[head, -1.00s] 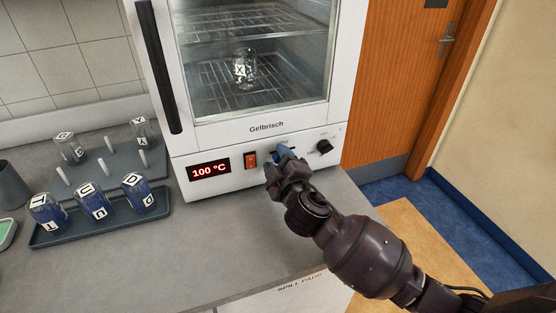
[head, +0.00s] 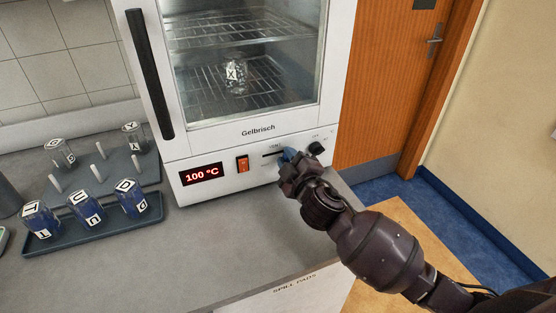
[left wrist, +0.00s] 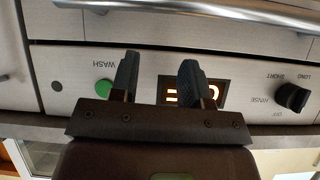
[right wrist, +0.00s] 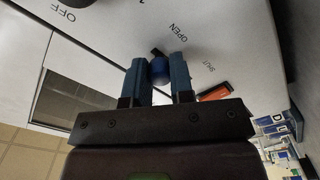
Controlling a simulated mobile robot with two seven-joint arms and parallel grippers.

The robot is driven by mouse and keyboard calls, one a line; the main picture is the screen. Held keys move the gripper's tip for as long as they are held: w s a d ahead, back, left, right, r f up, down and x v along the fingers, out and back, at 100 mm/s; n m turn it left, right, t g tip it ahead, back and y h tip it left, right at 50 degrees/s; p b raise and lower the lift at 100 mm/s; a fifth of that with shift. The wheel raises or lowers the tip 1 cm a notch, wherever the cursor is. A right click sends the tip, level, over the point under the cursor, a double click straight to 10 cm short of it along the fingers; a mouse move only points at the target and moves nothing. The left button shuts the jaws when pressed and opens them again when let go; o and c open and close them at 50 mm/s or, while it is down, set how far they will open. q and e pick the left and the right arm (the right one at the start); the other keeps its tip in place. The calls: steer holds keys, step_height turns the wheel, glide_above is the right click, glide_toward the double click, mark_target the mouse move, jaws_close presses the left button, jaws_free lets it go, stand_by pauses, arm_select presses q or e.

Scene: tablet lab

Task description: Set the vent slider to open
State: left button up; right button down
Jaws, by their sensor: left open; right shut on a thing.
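The oven (head: 225,157) has a front panel with a short dark slot (head: 271,154). That gripper is shut on the knob, close to the printed word OPEN (right wrist: 176,34); SHUT (right wrist: 208,69) is printed farther along. In the head view, my right gripper (head: 289,156) covers the slot's right end and hides the knob. My left gripper (left wrist: 160,64) is open and empty, in the left wrist view only.
A red switch (head: 242,164), a 100 °C display (head: 201,174) and a black dial (head: 316,148) flank the slot. Labelled jars (head: 84,207) stand at the left of the counter (head: 200,250). My left gripper faces a panel with a green WASH button (left wrist: 103,87).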

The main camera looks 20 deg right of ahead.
steer(key=shift+d, duration=0.15)
steer(key=c, duration=1.4)
jaws_free()
steer(key=o, duration=0.4)
steer(key=shift+d, duration=0.15)
steer(key=s, duration=1.1)
steer(key=shift+d, duration=0.1)
